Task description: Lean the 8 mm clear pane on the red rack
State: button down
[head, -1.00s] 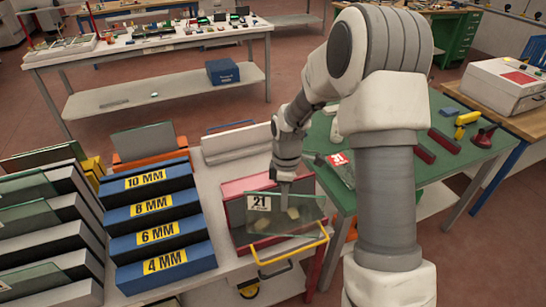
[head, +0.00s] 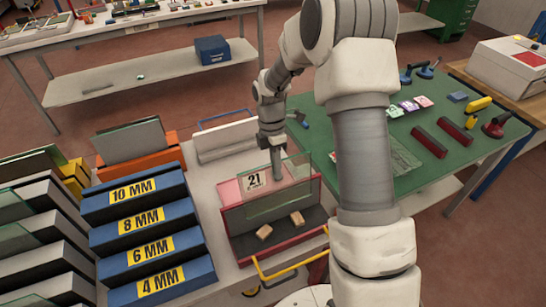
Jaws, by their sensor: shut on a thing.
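My gripper (head: 276,176) is shut on the top edge of a clear, greenish pane (head: 285,204). It holds the pane steeply upright in the red rack (head: 228,222). The rack's pinkish back shows through and around the glass. The pane's lower edge is above or at the dark rack floor, behind two small wooden blocks (head: 264,231); I cannot tell whether it touches. A white label reading 21 (head: 254,181) shows at the pane's upper left; I cannot tell whether it is on pane or rack. The pane's thickness cannot be read.
Blue stepped slots (head: 150,252) marked 10, 8, 6 and 4 MM stand left of the rack. A white rack (head: 222,138) and an orange rack (head: 160,149) stand behind. A yellow handle bar (head: 290,268) fronts the rack. A green table (head: 455,165) with tools is at right.

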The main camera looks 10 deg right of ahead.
aim_at(276, 187)
jog(key=shift+w, duration=0.35)
jog(key=shift+r, duration=0.1)
jog(key=shift+w+b+x, duration=0.3)
jog(key=shift+b+x, duration=0.5)
jog(key=shift+x, duration=0.55)
jog(key=shift+w+b+x, duration=0.25)
jog(key=shift+b+x, duration=0.55)
jog(key=shift+x, duration=0.55)
jog(key=shift+w+b+x, duration=0.3)
jog(key=shift+b+x, duration=0.5)
jog(key=shift+x, duration=0.55)
jog(key=shift+a+f, duration=0.15)
jog(key=shift+f, duration=0.5)
jog(key=c, duration=0.9)
grip_release()
jog(key=shift+s, duration=0.1)
jog(key=v, duration=1.7)
jog(key=shift+r, duration=0.3)
